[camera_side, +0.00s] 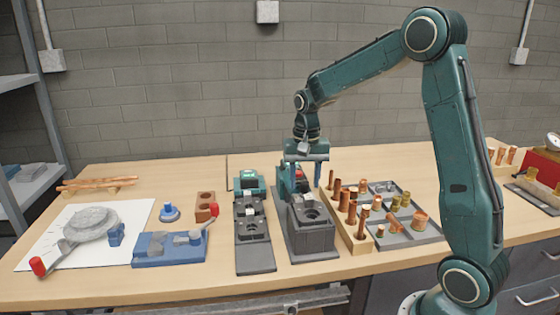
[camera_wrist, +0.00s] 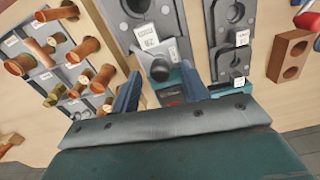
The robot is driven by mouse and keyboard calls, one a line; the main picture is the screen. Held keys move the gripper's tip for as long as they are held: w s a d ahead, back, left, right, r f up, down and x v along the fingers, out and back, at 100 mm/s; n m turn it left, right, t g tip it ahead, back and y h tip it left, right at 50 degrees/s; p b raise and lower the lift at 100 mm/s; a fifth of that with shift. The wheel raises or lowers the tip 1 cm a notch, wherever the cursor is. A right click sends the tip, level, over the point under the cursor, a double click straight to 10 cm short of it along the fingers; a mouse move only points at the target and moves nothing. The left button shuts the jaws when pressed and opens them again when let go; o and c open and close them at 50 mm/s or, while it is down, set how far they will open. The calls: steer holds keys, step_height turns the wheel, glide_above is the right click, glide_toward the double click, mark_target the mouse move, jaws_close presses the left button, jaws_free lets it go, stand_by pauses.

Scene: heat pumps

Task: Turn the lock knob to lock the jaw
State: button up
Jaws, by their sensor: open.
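A grey jaw fixture (camera_side: 311,232) stands on the bench, with a round opening in its top. It also shows in the wrist view (camera_wrist: 146,22), with a white label. A round grey knob (camera_wrist: 160,71) at the fixture's end looks like the lock knob; in the side view my gripper hides it. My gripper (camera_side: 301,187) points down over the fixture's back end. In the wrist view its two blue fingers (camera_wrist: 159,72) are apart, one on each side of the knob. I cannot tell whether they touch it.
A second grey fixture (camera_side: 252,228) stands close on the left. A wooden rack (camera_side: 347,228) of copper fittings and a grey tray (camera_side: 408,238) stand close on the right. A blue tool (camera_side: 165,249) and a white sheet (camera_side: 140,216) lie farther left.

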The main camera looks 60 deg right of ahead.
mark_target(305, 183)
step_height(305, 183, up, 14)
steer(key=shift+f, duration=0.15)
stand_by(0.5)
stand_by(0.3)
steer(key=s+a+r+n+t, duration=0.25)
steer(key=s+a+n, duration=0.25)
steer(key=s+a, duration=0.55)
steer(key=s+a+f+n+t, duration=0.3)
steer(key=s+f+n, duration=0.2)
steer(key=s, duration=0.6)
steer(key=shift+s+a+f, duration=0.2)
steer(key=shift+a+f, duration=0.2)
steer(key=shift+f, duration=0.1)
